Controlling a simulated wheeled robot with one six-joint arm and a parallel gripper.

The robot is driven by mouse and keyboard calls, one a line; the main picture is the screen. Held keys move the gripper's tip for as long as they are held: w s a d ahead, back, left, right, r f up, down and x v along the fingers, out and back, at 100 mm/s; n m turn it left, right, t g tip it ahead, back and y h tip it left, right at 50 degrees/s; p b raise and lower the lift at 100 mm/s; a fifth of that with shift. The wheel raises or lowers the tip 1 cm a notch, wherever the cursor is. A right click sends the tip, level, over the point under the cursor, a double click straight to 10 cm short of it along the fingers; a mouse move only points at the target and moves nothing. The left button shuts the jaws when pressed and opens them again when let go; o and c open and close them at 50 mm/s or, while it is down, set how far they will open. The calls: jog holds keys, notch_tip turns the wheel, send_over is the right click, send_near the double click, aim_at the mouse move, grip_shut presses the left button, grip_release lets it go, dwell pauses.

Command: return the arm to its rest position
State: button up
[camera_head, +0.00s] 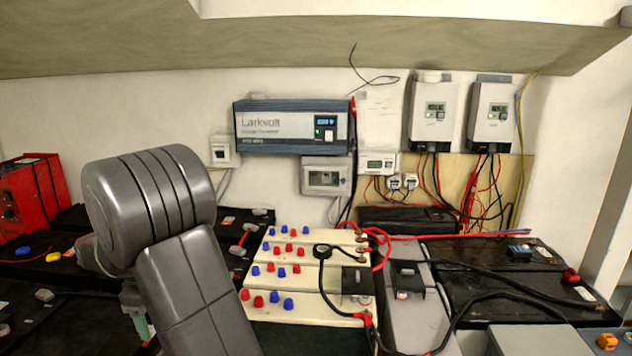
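My arm's thick grey links stand in the left half of the view, with a large rounded joint at the top and a link running down to the bottom edge. My gripper cannot be made out. A paler grey part shows just left of the joint, above the dark batteries, and I cannot tell what it is. Whether anything is held does not show.
Cream batteries (300,312) with red and blue caps stand right of my arm. Black batteries (505,285) with cables lie farther right. A red unit (30,200) stands at far left. The inverter (291,126) and two controllers (431,112) hang on the wall.

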notch_tip(320, 180, down, 9)
jog(key=shift+d+r+b, duration=0.1)
jog(key=shift+b, duration=0.3)
jog(key=shift+f, duration=0.4)
jog(key=m+b, duration=0.2)
jog(key=m, duration=0.3)
jog(key=shift+s+m, duration=0.15)
jog(key=shift+m, duration=0.25)
jog(key=m+b, duration=0.1)
jog(key=m, duration=0.2)
jog(key=m+b, duration=0.1)
jog(key=m, duration=0.2)
jog(key=shift+s+a+b, duration=0.1)
jog(key=shift+a+b, duration=0.1)
jog(key=shift+b, duration=0.2)
jog(key=m+b, duration=0.3)
jog(key=m, duration=0.1)
jog(key=shift+m, duration=0.4)
jog(key=shift+a+m+b, duration=0.1)
jog(key=shift+m+b, duration=0.5)
jog(key=shift+m, duration=0.2)
jog(key=shift+r, duration=0.65)
